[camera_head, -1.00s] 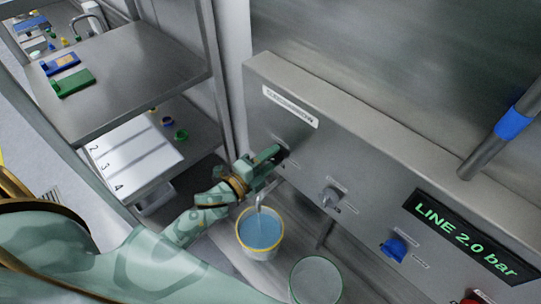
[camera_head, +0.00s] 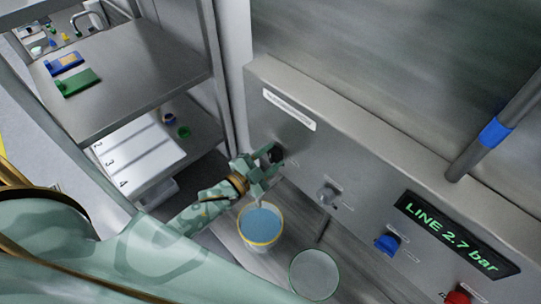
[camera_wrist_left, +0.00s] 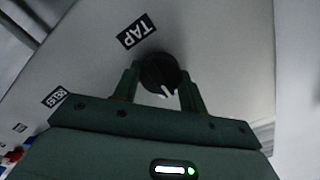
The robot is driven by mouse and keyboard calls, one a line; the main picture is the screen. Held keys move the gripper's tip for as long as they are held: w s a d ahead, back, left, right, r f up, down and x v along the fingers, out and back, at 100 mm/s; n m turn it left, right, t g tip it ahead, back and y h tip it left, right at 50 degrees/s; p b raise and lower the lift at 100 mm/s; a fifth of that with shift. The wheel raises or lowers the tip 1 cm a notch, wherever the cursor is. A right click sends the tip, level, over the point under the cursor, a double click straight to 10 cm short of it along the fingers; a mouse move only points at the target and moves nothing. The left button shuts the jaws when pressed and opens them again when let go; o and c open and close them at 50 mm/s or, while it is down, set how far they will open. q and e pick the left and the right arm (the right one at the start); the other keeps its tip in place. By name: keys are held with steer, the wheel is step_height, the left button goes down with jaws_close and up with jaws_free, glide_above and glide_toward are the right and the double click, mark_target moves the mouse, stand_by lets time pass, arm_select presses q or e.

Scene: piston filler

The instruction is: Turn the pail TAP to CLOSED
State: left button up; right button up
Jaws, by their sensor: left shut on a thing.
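The TAP knob (camera_wrist_left: 158,70) is round and black with a white pointer, on the grey panel. In the left wrist view its pointer aims toward the gripper body, and the TAP label (camera_wrist_left: 136,31) lies beside it. My left gripper (camera_wrist_left: 160,88) is shut on the knob, one finger on each side. In the head view the gripper (camera_head: 270,160) is at the panel's left end and partly covers the knob (camera_head: 277,152). The pail (camera_head: 262,247), with a yellow rim, stands below it and holds blue liquid. My right gripper is not in view.
A grey knob (camera_head: 327,194), a blue knob (camera_head: 387,244) and a red button (camera_head: 457,298) sit further right on the panel. The display (camera_head: 458,236) reads LINE 2.7 bar. A clear round vessel (camera_head: 315,274) stands right of the pail. Shelves (camera_head: 130,75) are at left.

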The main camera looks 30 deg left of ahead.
arm_select(q)
steer(key=shift+f, duration=0.1)
stand_by(0.4)
steer(key=o, duration=1)
steer(key=b+v, duration=0.2)
steer(key=v, duration=1.4)
steer(key=shift+s+a+b, duration=0.15)
steer(key=shift+s+b, duration=0.05)
steer(key=shift+b, duration=0.15)
